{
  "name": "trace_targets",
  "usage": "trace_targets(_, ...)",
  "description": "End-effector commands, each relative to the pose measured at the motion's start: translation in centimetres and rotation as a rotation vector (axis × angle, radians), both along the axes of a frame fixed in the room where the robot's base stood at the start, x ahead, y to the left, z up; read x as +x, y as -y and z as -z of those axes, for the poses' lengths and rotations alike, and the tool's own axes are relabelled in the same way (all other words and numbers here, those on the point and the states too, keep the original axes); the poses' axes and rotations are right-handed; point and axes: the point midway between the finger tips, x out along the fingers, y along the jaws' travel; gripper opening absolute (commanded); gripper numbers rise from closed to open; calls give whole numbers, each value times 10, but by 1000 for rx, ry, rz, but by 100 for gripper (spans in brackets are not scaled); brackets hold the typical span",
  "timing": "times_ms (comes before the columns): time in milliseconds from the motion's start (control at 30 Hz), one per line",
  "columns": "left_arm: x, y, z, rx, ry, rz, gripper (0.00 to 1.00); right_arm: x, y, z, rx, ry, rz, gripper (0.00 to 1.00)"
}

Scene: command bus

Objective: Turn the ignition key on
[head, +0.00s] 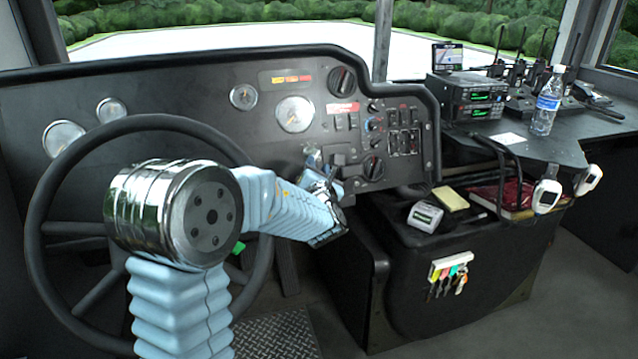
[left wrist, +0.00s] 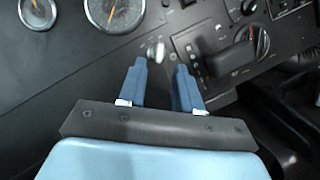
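The ignition key (left wrist: 157,51) is a small pale silver piece standing out from the dark dashboard panel in the left wrist view. It lies just beyond my left gripper (left wrist: 161,66), in line with the gap between the two blue fingers. The fingers are apart with nothing between them. In the head view my left gripper (head: 322,176) reaches to the lower dashboard, right of the steering wheel. There the arm and gripper partly cover the key area, and I cannot tell the key clearly. Whether a fingertip touches the key is not clear. My right gripper is not in view.
The steering wheel (head: 40,210) stands left, behind my left arm. A black lever or knob (left wrist: 232,60) sits right of the fingers. Round gauges (left wrist: 115,12) are above left. A key rack (head: 449,268) hangs on the black console (head: 400,295) at lower right.

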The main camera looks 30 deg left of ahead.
Motion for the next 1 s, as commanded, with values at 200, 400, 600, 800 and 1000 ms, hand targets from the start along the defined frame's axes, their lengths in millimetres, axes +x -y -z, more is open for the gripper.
trace_targets(200, -41, 28, 0, -3, 2, 2, 34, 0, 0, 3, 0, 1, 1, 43)
trace_targets(400, -60, 41, 0, -1, 1, 1, 34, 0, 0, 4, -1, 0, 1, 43)
trace_targets(600, -63, 42, 0, 0, 0, 0, 34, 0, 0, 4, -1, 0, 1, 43)
trace_targets(800, -63, 42, 0, 0, 0, 0, 34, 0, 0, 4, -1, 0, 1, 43)
trace_targets(1000, -62, 42, 0, 0, 0, 0, 34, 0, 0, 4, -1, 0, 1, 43)
